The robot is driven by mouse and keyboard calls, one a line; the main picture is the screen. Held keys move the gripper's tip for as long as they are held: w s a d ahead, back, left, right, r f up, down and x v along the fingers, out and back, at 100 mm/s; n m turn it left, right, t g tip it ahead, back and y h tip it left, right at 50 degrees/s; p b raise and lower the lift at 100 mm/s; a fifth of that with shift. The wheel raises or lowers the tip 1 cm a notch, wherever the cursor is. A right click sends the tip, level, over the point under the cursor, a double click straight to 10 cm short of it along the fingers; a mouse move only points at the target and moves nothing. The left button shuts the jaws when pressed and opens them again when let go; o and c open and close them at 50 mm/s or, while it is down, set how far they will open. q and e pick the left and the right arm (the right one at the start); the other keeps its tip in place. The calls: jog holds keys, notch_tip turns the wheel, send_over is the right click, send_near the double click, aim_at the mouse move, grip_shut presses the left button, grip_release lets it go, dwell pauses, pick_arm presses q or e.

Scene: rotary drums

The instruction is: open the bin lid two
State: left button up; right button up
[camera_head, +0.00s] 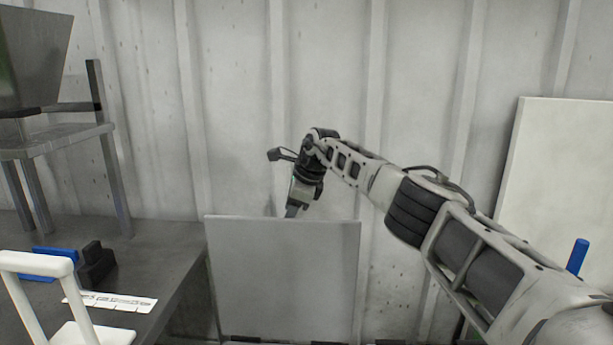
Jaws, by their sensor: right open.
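A grey flat panel (284,280), which looks like a raised bin lid, stands upright at the bottom middle of the head view. I cannot tell which bin it belongs to, and the bin body is out of sight below. My right arm reaches in from the right, and my right gripper (291,211) is at the panel's top edge, pointing down. Its fingertips are partly hidden behind the panel, and I cannot tell whether they touch it. The gripper is open. My left gripper is not in view.
A dark table (150,255) stands at the left with a metal stand (60,140), blue and black parts, a white label strip (110,301) and a white frame (38,263). A pale board (565,180) leans at the right, with a blue post (577,256) before it. A ribbed wall closes the back.

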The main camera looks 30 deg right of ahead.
jog(key=v, duration=1.4)
jog(key=shift+b, duration=0.4)
